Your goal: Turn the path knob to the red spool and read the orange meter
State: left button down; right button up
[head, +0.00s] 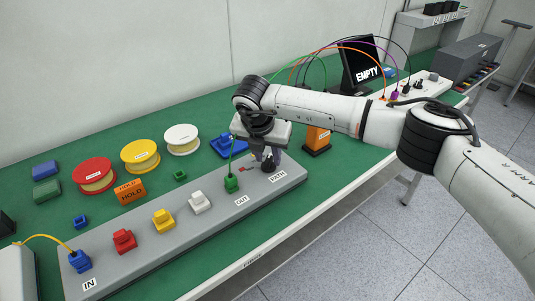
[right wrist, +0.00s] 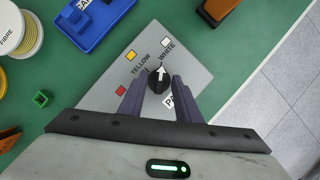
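The path knob (right wrist: 155,82) is black with a white arrow, on the grey panel's PATH end; in the head view the knob (head: 269,165) is partly hidden. Its arrow points toward the white square (right wrist: 166,42); the yellow square (right wrist: 131,55) and red square (right wrist: 120,91) lie to the left. My right gripper (right wrist: 158,84) is open, its fingers on either side of the knob; contact cannot be told. It shows above the panel in the head view (head: 265,156). The red spool (head: 93,163) lies at left. The orange meter (head: 318,138) stands behind my right arm; its reading is not legible. My left gripper is out of view.
Yellow (head: 140,148) and white (head: 181,133) spools lie beside the red one. An orange HOLD block (head: 129,191) stands behind the grey panel (head: 145,236), which carries several coloured connectors.

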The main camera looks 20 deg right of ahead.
grip_shut()
